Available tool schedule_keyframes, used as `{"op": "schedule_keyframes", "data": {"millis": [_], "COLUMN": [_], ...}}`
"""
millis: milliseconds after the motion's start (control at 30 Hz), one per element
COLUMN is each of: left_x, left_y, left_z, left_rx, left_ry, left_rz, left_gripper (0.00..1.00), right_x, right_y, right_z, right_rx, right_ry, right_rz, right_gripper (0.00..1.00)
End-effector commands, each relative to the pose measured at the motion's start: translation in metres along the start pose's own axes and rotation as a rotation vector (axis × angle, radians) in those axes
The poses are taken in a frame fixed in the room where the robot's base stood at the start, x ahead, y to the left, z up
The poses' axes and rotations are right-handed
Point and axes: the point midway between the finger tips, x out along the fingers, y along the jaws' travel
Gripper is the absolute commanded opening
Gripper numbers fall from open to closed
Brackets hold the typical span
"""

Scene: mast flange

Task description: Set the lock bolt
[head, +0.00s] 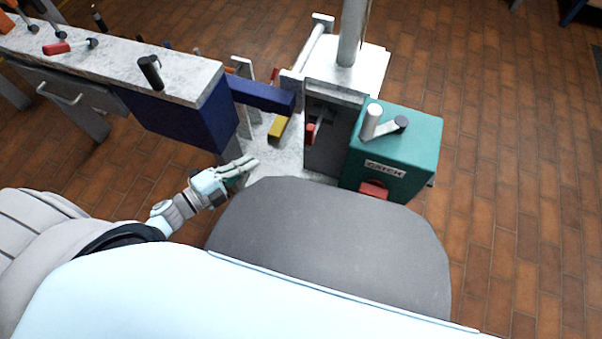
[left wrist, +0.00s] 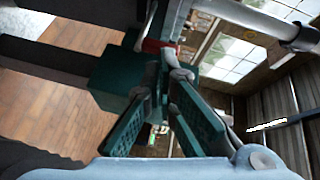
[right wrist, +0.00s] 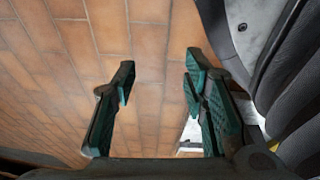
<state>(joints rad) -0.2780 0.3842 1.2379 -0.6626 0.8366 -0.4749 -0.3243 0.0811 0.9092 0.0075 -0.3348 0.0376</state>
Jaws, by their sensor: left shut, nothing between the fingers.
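My left gripper (head: 243,168) is shut and empty, low over the pale base plate (head: 284,160) of the mast fixture. Its closed fingers fill the middle of the left wrist view (left wrist: 166,78). A dark upright plate (head: 328,150) carries a small red-handled part (head: 311,132), apart from the gripper. I cannot tell whether this is the lock bolt. My right gripper (right wrist: 160,82) is open and empty above the brick floor in the right wrist view; it is hidden in the head view.
A teal box (head: 400,150) with a crank (head: 385,128) and a red front part (head: 374,189) stands right of the plate. A pale mast (head: 353,32) rises behind. A blue beam (head: 262,95) and yellow block (head: 279,128) lie left. A workbench (head: 110,60) holds tools.

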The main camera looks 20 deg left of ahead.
Motion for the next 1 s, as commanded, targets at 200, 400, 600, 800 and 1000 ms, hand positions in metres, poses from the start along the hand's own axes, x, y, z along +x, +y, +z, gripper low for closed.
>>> {"op": "schedule_keyframes", "data": {"millis": [200,400,600,800,1000], "left_x": [0.007,0.027,0.068,0.108,0.131], "left_y": [0.018,0.012,0.011,0.011,0.006], "left_z": [-0.035,-0.045,-0.056,-0.063,-0.049], "left_rx": [0.254,0.264,0.260,0.261,0.259], "left_ry": [0.269,0.280,0.278,0.277,0.276], "left_rz": [-0.058,-0.063,-0.065,-0.063,-0.060], "left_gripper": [0.00,0.00,0.00,0.00,0.00], "right_x": [0.052,0.048,0.051,0.056,0.050], "right_y": [-0.002,-0.003,-0.006,-0.011,-0.014], "right_z": [-0.001,-0.006,-0.013,-0.022,-0.040], "right_rx": [0.007,0.011,0.021,0.032,0.025], "right_ry": [0.026,0.033,0.048,0.064,0.066], "right_rz": [-0.002,-0.004,-0.010,-0.018,-0.024], "right_gripper": [0.40,0.40,0.40,0.40,0.40]}}
